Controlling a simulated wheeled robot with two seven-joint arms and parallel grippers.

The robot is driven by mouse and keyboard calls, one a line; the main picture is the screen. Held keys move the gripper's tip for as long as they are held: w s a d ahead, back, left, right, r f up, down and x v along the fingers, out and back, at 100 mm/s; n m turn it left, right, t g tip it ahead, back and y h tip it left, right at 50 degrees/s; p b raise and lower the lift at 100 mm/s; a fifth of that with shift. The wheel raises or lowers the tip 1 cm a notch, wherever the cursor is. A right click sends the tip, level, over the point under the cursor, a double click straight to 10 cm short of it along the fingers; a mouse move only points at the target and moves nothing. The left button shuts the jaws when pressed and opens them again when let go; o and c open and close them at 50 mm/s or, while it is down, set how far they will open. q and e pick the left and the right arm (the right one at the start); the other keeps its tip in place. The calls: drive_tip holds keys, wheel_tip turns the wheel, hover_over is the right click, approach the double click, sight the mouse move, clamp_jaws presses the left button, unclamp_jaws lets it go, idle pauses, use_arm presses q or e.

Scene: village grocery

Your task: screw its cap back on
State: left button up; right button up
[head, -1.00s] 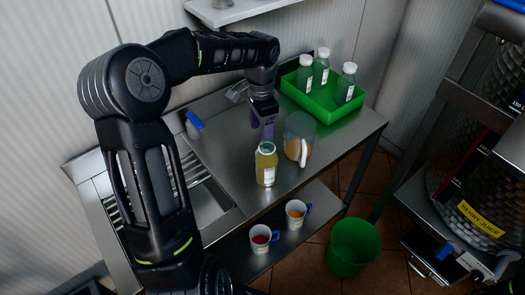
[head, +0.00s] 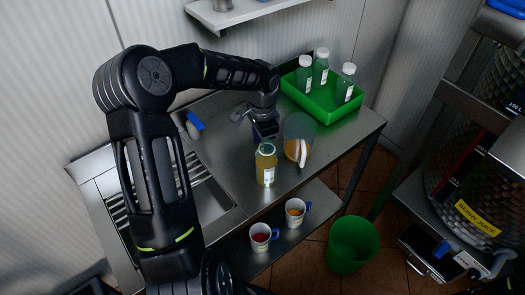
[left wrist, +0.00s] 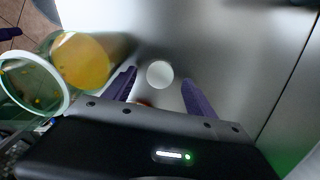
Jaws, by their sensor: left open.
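An open bottle (head: 265,165) of yellow-orange juice with a white label stands upright on the steel counter, its top uncovered. A small round white disc, which looks like the cap (left wrist: 160,74), lies on the counter between and beyond my fingers. My right gripper is not in view.
A pitcher (head: 299,150) of juice with a white handle stands close right of the bottle. A green crate (head: 325,114) with several white-capped bottles is behind. A blue-topped container (head: 194,125) stands left. Two mugs are on the lower shelf; a green bin (head: 352,245) is on the floor.

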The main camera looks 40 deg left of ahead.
use_arm(q)
drive_tip(key=shift+f, duration=0.75)
drive_tip(key=c, duration=1.4)
drive_tip(key=shift+r, duration=0.15)
wheel_tip(320, 180, up, 10)
drive_tip(key=shift+f+b, duration=0.15)
drive_tip(key=shift+b, duration=0.65)
